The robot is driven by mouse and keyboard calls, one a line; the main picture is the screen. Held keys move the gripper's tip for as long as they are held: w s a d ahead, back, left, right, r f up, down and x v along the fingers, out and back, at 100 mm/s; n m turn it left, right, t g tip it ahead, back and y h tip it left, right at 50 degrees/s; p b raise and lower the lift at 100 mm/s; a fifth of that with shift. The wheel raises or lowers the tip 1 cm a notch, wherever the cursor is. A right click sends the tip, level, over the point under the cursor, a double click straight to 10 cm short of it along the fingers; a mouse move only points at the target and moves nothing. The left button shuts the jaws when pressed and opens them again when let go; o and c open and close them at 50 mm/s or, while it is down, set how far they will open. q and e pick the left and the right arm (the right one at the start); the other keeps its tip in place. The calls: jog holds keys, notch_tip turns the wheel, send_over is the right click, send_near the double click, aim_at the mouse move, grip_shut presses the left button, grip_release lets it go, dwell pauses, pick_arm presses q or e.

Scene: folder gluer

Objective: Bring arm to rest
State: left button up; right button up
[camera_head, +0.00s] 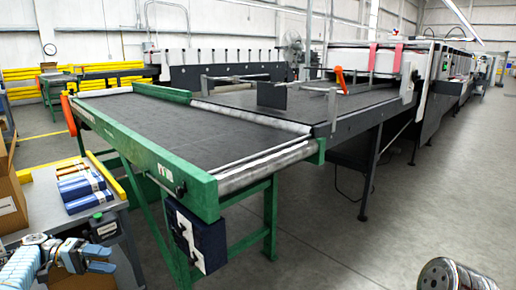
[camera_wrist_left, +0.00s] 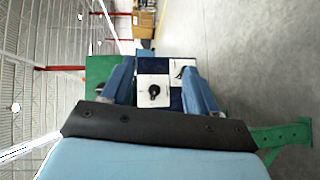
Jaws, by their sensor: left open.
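My left gripper (camera_head: 110,258) is at the lower left of the head view, with its fingers pointing right. It is low, in front of the grey side table. In the left wrist view its two blue fingers stand apart on either side of the frame's middle (camera_wrist_left: 160,85). No object is held between them. Beyond them shows the dark blue and white control box (camera_wrist_left: 153,90) with black knobs, apart from the fingers. My right gripper is not in view.
The green-framed conveyor (camera_head: 190,135) fills the middle, with the control box (camera_head: 200,238) hanging from its near end. Blue-and-white packs (camera_head: 83,187) lie on the grey side table (camera_head: 42,215), beside cardboard boxes (camera_head: 10,190). Open floor (camera_head: 345,240) lies to the right.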

pick_arm(q)
jog(key=w+d+f+n+y, duration=0.1)
jog(key=w+d+f, duration=0.25)
jog(key=d, duration=0.25)
jog(key=w+d+f+n+y, duration=0.1)
jog(key=w+d+f, duration=0.2)
jog(key=d+f, duration=0.3)
jog(key=s+d+f+n+g+y, duration=0.1)
jog(key=s+d+f+y, duration=0.1)
jog(key=d+f, duration=0.6)
jog(key=s+d+f+g+y, duration=0.1)
jog(key=s+d+f+y, duration=0.1)
jog(key=d+f, duration=0.6)
jog(key=s+d+f+y, duration=0.4)
jog(key=s+d+f, duration=0.2)
jog(key=s+d, duration=0.3)
jog(key=s+m+t+y, duration=0.1)
jog(key=s+y, duration=0.1)
jog(key=s, duration=1.3)
jog(key=shift+a+f, duration=0.35)
jog(key=shift+f, duration=0.05)
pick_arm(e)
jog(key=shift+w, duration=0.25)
